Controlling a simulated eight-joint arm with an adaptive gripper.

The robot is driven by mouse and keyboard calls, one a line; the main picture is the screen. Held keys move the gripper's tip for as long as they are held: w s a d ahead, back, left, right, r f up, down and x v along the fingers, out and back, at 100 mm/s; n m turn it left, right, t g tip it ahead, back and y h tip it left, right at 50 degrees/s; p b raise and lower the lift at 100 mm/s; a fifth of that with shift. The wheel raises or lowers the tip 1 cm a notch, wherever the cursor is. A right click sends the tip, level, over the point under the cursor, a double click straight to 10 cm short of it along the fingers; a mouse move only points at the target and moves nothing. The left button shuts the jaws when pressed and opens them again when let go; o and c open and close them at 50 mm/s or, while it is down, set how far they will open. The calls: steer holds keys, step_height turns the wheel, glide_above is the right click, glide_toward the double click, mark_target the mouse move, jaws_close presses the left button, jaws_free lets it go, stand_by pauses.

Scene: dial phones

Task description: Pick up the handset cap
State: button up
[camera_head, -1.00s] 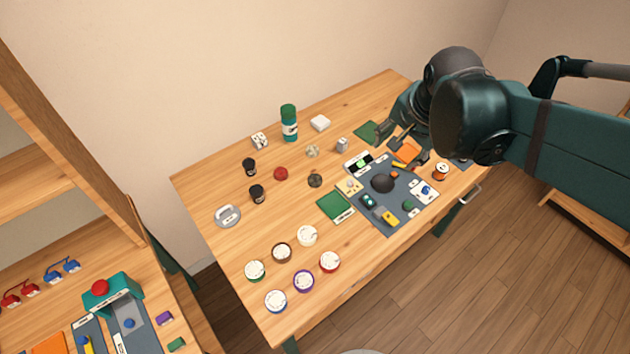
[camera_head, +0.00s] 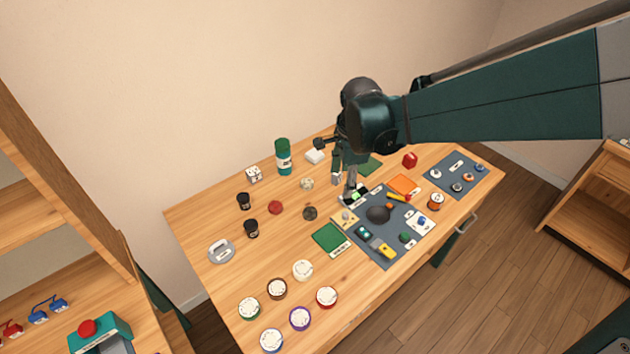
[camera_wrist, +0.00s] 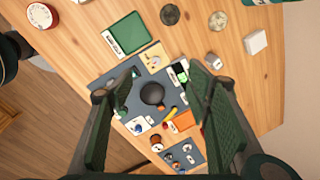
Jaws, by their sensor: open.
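I cannot tell for sure which small part is the handset cap. Small round parts on the table include a dark ridged disc (camera_head: 310,213), a beige knob (camera_head: 307,184) and a red disc (camera_head: 276,207). The dark disc (camera_wrist: 170,14) and beige knob (camera_wrist: 218,20) also show at the top of the wrist view. My gripper (camera_head: 343,188) points down over the table beside the grey mat's far left corner. In the wrist view my gripper (camera_wrist: 165,72) has its fingers wide apart with nothing held between them.
The grey mat (camera_head: 372,252) carries a dark dome (camera_head: 378,214) and several small parts. Several dials (camera_head: 303,270) lie at the front left.

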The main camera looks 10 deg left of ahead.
mark_target(310, 212)
steer(key=w+a+f+m, duration=0.1)
steer(key=a+f+m, duration=0.1)
steer(key=a+f, duration=0.1)
steer(key=w+a+f+m+g, duration=0.1)
steer(key=a+f+m, duration=0.1)
steer(key=a+f, duration=0.2)
steer(key=w+a+f+m+g, duration=0.1)
steer(key=w+a+f, duration=0.1)
steer(key=f, duration=0.4)
steer(key=shift+a+f+m+h, duration=0.1)
steer(key=shift+a+m+h, duration=0.25)
steer(key=shift+a, duration=0.45)
steer(key=shift+f+b, duration=0.45)
steer(key=shift+f, duration=0.8)
steer(key=shift+f+b, duration=0.45)
steer(key=shift+f, duration=2.15)
steer(key=c, duration=0.9)
